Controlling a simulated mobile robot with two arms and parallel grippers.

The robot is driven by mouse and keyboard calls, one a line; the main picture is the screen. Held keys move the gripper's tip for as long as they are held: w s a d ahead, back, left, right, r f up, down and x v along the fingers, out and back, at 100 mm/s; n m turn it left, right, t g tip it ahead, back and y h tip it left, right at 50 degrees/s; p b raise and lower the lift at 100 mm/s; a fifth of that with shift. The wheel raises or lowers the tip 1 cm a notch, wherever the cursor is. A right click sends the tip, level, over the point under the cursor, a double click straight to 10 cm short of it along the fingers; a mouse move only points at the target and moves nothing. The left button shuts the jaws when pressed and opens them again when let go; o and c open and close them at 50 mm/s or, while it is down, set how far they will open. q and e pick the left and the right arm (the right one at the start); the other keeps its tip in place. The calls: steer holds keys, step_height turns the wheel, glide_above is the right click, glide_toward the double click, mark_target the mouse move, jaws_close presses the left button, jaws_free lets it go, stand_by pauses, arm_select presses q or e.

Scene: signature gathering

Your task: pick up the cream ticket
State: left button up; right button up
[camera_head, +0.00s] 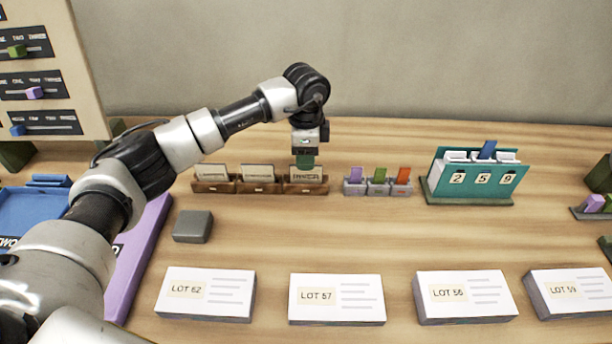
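Cream tickets stand upright in a row of three brown wooden holders on the table: a left one (212,171), a middle one (258,172) and a right one (313,174). Print on them is too small to read. My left gripper (305,166) points straight down at the right ticket, and its dark green tip overlaps the ticket's upper edge. I cannot tell whether it touches the ticket or whether the fingers are open or shut. My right gripper is not in view.
Small grey holders with purple, green and orange tabs (378,175) stand right of the tickets, then a teal numbered rack (508,186). A grey block (192,227) lies in front. Several LOT blocks (337,296) line the near side. A blue tray (25,215) is left.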

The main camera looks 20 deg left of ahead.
mark_target(306, 177)
arm_select(q)
step_height(306, 177, down, 5)
steer(key=shift+w+r, duration=0.1)
jaws_close()
